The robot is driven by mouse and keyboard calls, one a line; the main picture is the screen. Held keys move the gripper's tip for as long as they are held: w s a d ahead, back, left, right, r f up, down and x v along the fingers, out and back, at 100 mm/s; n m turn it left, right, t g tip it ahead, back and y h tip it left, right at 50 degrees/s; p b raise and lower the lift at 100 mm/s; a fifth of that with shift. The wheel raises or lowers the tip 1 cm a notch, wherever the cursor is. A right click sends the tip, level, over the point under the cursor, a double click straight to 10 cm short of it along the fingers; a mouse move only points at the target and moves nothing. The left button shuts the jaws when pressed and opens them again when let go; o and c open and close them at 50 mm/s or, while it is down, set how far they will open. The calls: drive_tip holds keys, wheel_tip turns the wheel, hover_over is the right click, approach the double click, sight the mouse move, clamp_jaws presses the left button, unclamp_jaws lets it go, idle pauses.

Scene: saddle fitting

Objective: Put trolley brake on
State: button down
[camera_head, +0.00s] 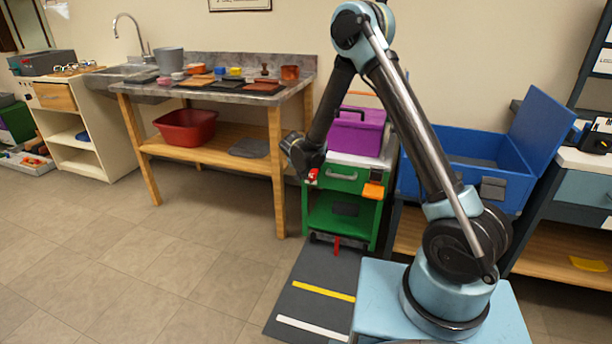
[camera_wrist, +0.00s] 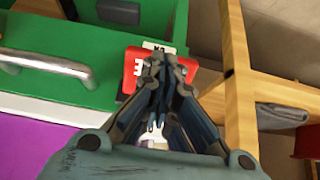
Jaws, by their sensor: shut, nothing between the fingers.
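The green trolley (camera_head: 342,220) stands between the wooden workbench and the blue box, with a drawer and an open lower shelf. A red piece (camera_head: 337,246) sticks out low at its front, by the dark floor mat; it may be the brake pedal. My gripper (camera_head: 309,173) is at the trolley's upper left front corner, shut and empty. In the wrist view my gripper (camera_wrist: 160,62) overlaps a red tag with white marks (camera_wrist: 131,70) beside the green drawer front (camera_wrist: 55,70). I cannot tell whether the fingers touch the tag. The low red piece is not clearly visible in the wrist view.
A purple box (camera_head: 357,132) sits on the trolley, and an orange tag (camera_head: 374,190) is at its right front. The workbench leg (camera_head: 277,180) stands close left of my gripper. A blue open box (camera_head: 470,165) is on the right. The floor mat (camera_head: 310,285) is clear in front.

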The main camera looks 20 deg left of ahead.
drive_tip(key=s+r, duration=0.7)
drive_tip(key=s, duration=0.4)
drive_tip(key=shift+a, duration=0.4)
